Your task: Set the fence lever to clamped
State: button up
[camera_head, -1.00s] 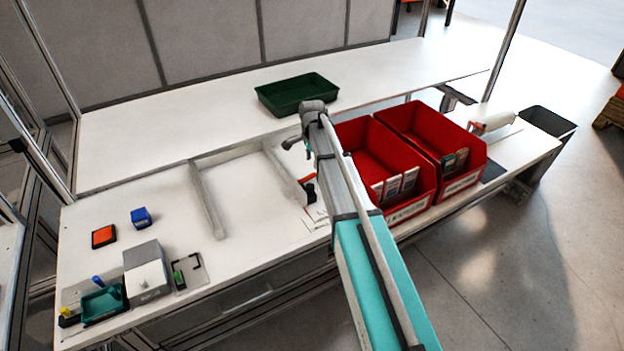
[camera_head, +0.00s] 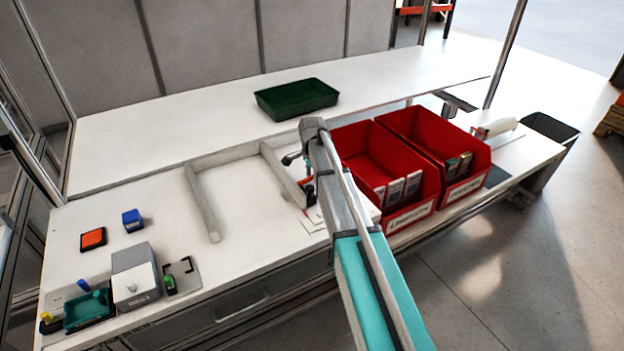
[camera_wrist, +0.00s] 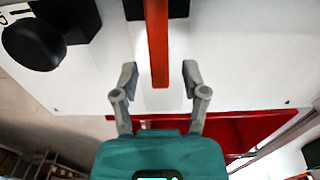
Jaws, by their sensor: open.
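The fence lever is a red-orange bar (camera_wrist: 157,40). It comes down from the top of the wrist view and ends between the fingers of my gripper (camera_wrist: 160,80). The fingers are open, one on each side of the lever, with a gap showing on both sides. A dark mount (camera_wrist: 172,8) shows behind the lever. In the head view a small red part of the lever (camera_head: 308,180) shows at the right end of the pale fence (camera_head: 280,168), beside my arm. My arm and wrist partly hide that spot.
Two red bins (camera_head: 408,212) stand close to the right of the lever. A black round knob (camera_wrist: 33,44) is at the upper left of the wrist view. A green tray (camera_head: 297,97) lies at the back. The white bench (camera_head: 255,215) is clear inside the fence.

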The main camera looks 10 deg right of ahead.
dwell(0.3)
grip_shut()
jog(key=shift+f, duration=0.1)
jog(key=shift+d+f+y+b, duration=0.15)
jog(key=shift+f+y+b, duration=0.25)
jog(key=shift+y, duration=0.3)
jog(key=shift+f+g+y+b, duration=0.15)
jog(key=shift+g+y+b, duration=0.25)
